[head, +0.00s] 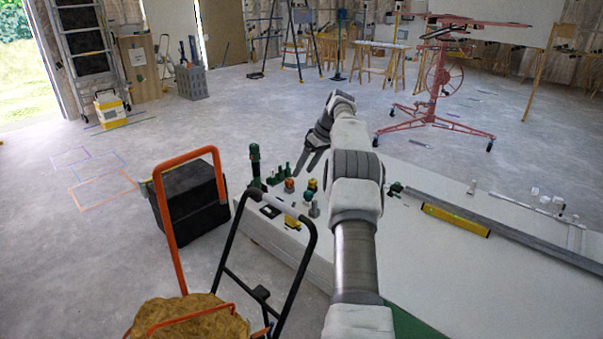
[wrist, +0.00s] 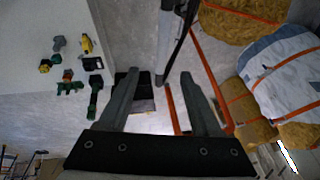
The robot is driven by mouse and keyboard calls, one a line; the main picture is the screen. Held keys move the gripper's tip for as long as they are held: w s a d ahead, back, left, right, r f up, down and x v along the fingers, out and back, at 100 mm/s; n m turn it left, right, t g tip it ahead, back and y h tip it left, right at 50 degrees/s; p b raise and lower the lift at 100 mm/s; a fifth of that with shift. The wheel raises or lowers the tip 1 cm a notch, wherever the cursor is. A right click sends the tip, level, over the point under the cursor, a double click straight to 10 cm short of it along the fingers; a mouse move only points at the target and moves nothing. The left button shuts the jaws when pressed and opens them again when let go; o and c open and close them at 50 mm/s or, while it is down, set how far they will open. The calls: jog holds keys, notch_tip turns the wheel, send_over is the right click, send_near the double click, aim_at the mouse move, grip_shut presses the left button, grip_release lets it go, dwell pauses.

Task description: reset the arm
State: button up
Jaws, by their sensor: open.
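My arm reaches forward over the white panel stack in the head view, bent at the elbow. My gripper (head: 317,145) hangs near the stack's far left corner, above several small tools. In the wrist view my gripper (wrist: 155,75) shows two dark fingers spread wide apart, with nothing between them but the floor and a cart's frame farther below. It is open and empty, and touches nothing that I can see.
The white panel stack (head: 440,250) carries a yellow level (head: 456,220) and small tools. Left of it stand a black box (head: 190,207) and an orange-framed cart (head: 167,225) with tan bundles. A red panel lift (head: 437,85) stands behind. Floor at left is mostly clear.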

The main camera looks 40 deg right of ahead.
dwell(0.5)
jog(key=s+a+r+h+p, duration=0.1)
jog(key=s+a+r, duration=0.3)
jog(key=a+r, duration=0.7)
jog(key=s+a+r+h+p, duration=0.1)
jog(key=s+a+r, duration=0.3)
jog(key=a+r, duration=0.75)
jog(key=s+a+p, duration=0.1)
jog(key=s+a, duration=0.6)
jog(key=s, duration=0.3)
jog(key=s+a+f+m+t+h, duration=0.1)
jog(key=s+a, duration=0.5)
jog(key=s, duration=0.5)
jog(key=shift+a+m+p, duration=0.3)
jog(key=shift+a+p, duration=0.05)
jog(key=shift+t, duration=0.3)
jog(key=s+f, duration=0.1)
jog(key=s, duration=0.1)
jog(key=s+a+f, duration=0.1)
jog(key=s+f, duration=0.1)
jog(key=s, duration=0.1)
jog(key=s+a+f, duration=0.1)
jog(key=s, duration=0.1)
jog(key=shift+s+f+p, duration=0.2)
jog(key=shift+s+p, duration=0.05)
jog(key=shift+p, duration=0.05)
jog(key=shift+s+f, duration=0.15)
jog(key=shift+s, duration=0.05)
jog(key=shift+c, duration=1.2)
